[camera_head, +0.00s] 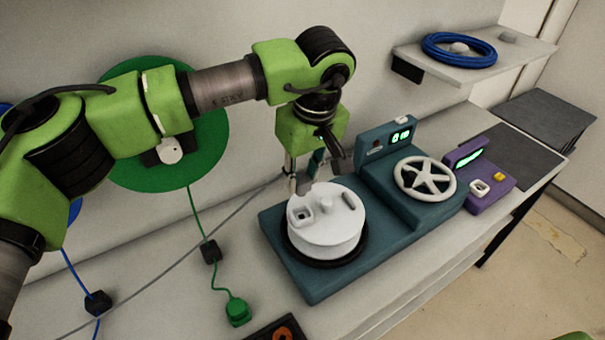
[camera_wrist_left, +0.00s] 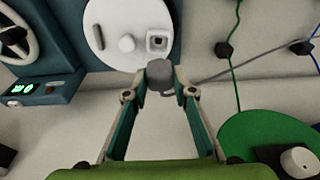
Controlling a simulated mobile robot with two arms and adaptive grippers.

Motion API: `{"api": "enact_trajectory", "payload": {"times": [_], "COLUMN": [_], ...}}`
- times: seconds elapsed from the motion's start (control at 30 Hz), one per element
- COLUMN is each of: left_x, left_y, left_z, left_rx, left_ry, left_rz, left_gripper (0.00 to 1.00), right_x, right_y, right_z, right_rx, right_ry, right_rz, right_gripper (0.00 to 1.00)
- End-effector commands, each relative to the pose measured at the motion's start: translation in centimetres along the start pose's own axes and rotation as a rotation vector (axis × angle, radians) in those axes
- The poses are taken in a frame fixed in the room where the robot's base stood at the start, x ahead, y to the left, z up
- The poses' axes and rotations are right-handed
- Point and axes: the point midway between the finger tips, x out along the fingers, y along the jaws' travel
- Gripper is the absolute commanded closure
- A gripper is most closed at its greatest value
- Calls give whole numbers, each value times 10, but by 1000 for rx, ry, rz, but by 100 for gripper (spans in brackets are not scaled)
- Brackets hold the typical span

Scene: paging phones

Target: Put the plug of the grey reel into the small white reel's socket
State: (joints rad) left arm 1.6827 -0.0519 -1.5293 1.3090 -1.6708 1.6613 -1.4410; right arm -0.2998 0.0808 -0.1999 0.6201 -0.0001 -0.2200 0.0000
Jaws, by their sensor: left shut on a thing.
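The small white reel (camera_head: 335,236) sits on a dark round base on the teal machine, with a square socket (camera_head: 301,214) in its top. In the left wrist view the white reel (camera_wrist_left: 110,35) is at the top, its socket (camera_wrist_left: 157,41) near its right edge. My left gripper (camera_head: 312,181) is just behind the reel in the head view, shut on the grey plug (camera_wrist_left: 160,76). In the wrist view the plug is just below the socket and looks apart from it. The grey cable (camera_head: 220,225) trails left from the gripper. My right gripper is out of view.
The teal machine (camera_head: 385,245) has a white handwheel (camera_head: 424,178) and a lit display. A purple box (camera_head: 487,178) stands to its right. A green reel (camera_head: 200,165) is on the wall; its green plug (camera_head: 238,311) lies on the bench. A blue cable coil (camera_head: 459,50) is on a shelf.

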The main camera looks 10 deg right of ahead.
Motion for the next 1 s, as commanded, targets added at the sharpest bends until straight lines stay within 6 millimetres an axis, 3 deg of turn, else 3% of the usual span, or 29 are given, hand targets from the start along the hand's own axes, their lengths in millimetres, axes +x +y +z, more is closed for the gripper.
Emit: {"api": "enact_trajectory", "payload": {"times": [0.8, 1.0], "left_x": [47, 50], "left_y": [1, 1], "left_z": [10, 10], "left_rx": [0, 0], "left_ry": [0, 0], "left_rz": [0, 0], "left_gripper": [91, 91], "right_x": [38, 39], "right_y": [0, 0], "right_z": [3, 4], "right_rx": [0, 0], "right_ry": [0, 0], "right_rz": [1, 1], "right_gripper": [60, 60]}}
